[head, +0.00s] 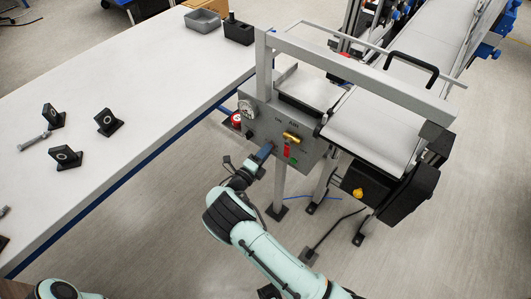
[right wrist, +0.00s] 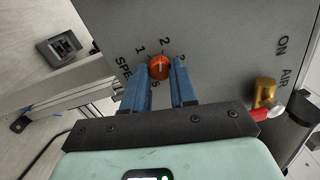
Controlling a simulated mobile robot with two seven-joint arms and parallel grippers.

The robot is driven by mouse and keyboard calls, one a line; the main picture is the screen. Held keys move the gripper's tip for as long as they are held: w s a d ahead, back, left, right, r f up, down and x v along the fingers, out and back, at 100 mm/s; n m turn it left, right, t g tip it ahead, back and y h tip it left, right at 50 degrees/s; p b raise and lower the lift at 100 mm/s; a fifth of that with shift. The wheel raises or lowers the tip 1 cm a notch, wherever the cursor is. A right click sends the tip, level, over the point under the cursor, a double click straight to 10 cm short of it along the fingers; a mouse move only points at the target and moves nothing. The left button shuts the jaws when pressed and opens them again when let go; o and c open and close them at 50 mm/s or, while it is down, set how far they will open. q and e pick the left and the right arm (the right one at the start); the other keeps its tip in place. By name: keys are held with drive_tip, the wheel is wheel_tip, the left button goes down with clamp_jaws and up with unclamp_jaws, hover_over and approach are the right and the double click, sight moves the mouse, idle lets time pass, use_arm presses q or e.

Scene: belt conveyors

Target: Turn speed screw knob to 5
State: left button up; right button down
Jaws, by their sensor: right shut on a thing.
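The speed screw knob (right wrist: 159,67) is a small round orange-red knob on the grey control panel (right wrist: 215,50). In the right wrist view it sits between the two blue fingertips of my right gripper (right wrist: 160,72), which is shut on it. Printed digits around it include 1, 2 and what looks like a 5 below. The lettering "SPE" is partly covered by the left finger. The knob's pointer is not clear. In the head view my right gripper (head: 265,152) reaches the panel's lower front and hides the knob. My left gripper is not in view.
A white table (head: 150,80) with black brackets stands left. A belt conveyor (head: 375,125) lies behind the panel.

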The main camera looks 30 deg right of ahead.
use_arm(q)
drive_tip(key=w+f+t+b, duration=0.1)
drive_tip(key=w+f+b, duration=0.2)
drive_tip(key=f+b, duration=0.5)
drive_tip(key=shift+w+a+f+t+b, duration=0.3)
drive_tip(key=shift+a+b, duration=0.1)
drive_tip(key=shift+b, duration=0.3)
use_arm(e)
drive_tip(key=shift+w+a+r+m+g, duration=0.1)
drive_tip(key=shift+m+g, duration=0.35)
drive_tip(key=shift+m, duration=8.5)
drive_tip(key=shift+w+m+g, duration=0.1)
drive_tip(key=shift+m+g, duration=0.35)
drive_tip(key=shift+m, duration=8.5)
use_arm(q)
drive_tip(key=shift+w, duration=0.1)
use_arm(e)
drive_tip(key=c, duration=0.9)
unclamp_jaws()
drive_tip(key=shift+s, duration=0.1)
